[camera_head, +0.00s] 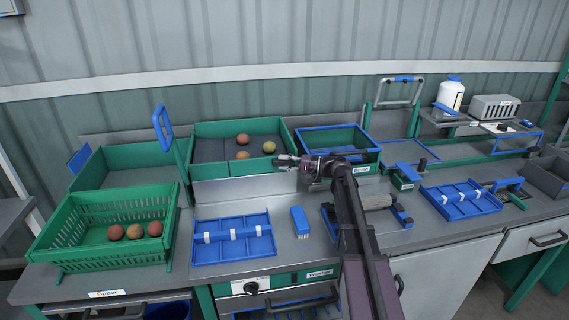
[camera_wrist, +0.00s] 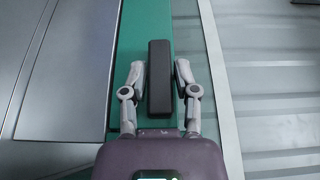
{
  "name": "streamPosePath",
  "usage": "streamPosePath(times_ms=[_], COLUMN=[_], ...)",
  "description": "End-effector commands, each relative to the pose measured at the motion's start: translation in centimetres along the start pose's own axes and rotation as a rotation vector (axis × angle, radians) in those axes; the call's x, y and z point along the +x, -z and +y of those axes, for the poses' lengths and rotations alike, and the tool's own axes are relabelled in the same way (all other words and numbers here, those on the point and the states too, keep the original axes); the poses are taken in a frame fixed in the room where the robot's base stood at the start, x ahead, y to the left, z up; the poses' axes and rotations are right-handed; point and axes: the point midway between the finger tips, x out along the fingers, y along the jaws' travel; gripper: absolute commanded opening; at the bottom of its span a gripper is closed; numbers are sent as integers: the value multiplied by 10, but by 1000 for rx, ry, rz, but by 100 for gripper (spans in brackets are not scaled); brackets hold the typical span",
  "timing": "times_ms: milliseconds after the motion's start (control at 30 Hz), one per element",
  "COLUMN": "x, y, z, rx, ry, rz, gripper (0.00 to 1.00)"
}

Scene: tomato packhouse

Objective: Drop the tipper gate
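The tipper area carries a "Tipper" label (camera_head: 107,293) at the front left, below a slatted green crate (camera_head: 75,208) holding three tomatoes. I cannot tell for certain which part is the gate. My gripper (camera_head: 285,160) is at the right end of the green-walled bin (camera_head: 207,130). In the wrist view my gripper (camera_wrist: 160,74) is open, with one finger either side of a black bar (camera_wrist: 159,100) on a green strip (camera_wrist: 128,60). A narrow gap shows at the right finger.
The bin holds three tomatoes. A blue-rimmed green box (camera_head: 372,140) stands just right of my gripper. Another blue tray (camera_head: 450,209) lies farther right.

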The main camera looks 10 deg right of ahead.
Motion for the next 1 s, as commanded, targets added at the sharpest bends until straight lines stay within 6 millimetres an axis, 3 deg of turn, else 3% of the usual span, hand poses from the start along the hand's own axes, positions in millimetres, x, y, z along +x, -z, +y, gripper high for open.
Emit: streamPosePath(times_ms=[33,67,100,433,1000], x=[0,0,0,-1,-6], y=[0,0,0,-2,-16], z=[0,0,0,3,12], rx=[0,0,0,-36,-349], ry=[0,0,0,16,145], rz=[0,0,0,-1,-1], gripper=[9,0,0,0,0])
